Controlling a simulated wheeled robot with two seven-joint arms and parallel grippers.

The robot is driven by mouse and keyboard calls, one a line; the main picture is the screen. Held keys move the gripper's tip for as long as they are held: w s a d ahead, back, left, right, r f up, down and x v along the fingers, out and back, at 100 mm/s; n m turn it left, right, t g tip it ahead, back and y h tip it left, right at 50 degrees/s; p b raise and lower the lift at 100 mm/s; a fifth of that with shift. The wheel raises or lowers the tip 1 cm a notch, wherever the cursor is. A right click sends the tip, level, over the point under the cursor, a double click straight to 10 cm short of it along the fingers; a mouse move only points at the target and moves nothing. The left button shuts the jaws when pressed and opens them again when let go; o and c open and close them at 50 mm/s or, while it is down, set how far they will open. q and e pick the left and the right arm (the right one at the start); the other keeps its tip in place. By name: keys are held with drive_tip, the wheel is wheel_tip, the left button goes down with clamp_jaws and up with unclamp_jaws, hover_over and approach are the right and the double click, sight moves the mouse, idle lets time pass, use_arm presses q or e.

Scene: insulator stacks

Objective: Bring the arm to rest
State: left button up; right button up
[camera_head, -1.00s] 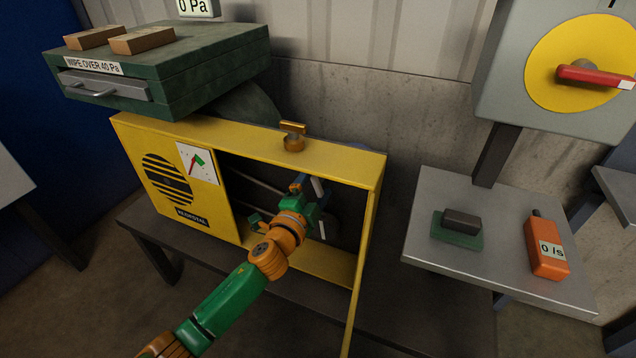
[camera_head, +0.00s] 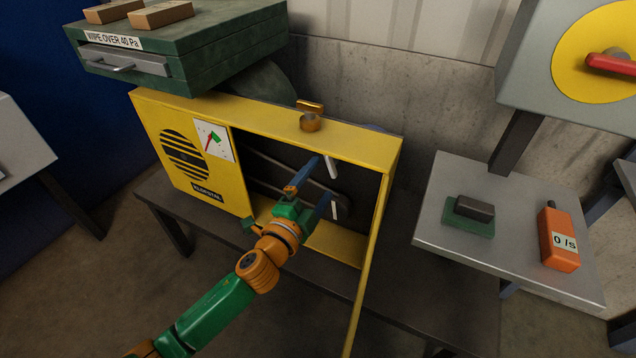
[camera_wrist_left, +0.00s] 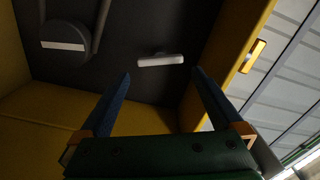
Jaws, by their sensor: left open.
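My left arm (camera_head: 215,309) is green and orange and comes in from the bottom left of the head view. Its left gripper (camera_head: 322,182) is open with blue fingers apart and nothing between them. It is at the open front of the yellow cabinet (camera_head: 259,118). In the left wrist view the gripper (camera_wrist_left: 162,85) points at the dark back of the cabinet, where a white bar (camera_wrist_left: 160,60) lies beyond the fingertips. My right gripper is not in view.
A brass knob (camera_head: 310,122) stands on the cabinet's top edge. A green drawer box (camera_head: 190,60) sits at the upper left. At right, a grey table (camera_head: 510,255) holds a dark block on a green pad (camera_head: 468,226) and an orange meter (camera_head: 558,240). A red-handled switch (camera_head: 610,64) is above.

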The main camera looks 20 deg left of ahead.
use_arm(q)
drive_tip(key=shift+f, duration=0.1)
drive_tip(key=s+a+f+n+g+y, duration=0.1)
drive_tip(key=s+a+f+n+g, duration=0.1)
drive_tip(key=f, duration=0.7)
drive_tip(key=s+a+f+n+g+y, duration=0.1)
drive_tip(key=a+f+n+g, duration=0.1)
drive_tip(key=f, duration=0.6)
drive_tip(key=s+a+f+n+g+y, duration=0.1)
drive_tip(key=s+a+f+n+g, duration=0.15)
drive_tip(key=s+f, duration=0.65)
drive_tip(key=s+a+f+n+g, duration=0.1)
drive_tip(key=s+f+n+g, duration=0.25)
drive_tip(key=s+f, duration=0.5)
drive_tip(key=s+f+n+g, duration=0.25)
drive_tip(key=s+f, duration=0.25)
drive_tip(key=s, duration=0.5)
drive_tip(key=s+f+n+g, duration=0.1)
drive_tip(key=s+f+g, duration=0.35)
drive_tip(key=s, duration=0.45)
wheel_tip(320, 180, up, 16)
drive_tip(key=s+d+p, duration=0.1)
drive_tip(key=s+p, duration=0.1)
drive_tip(key=p, duration=1.4)
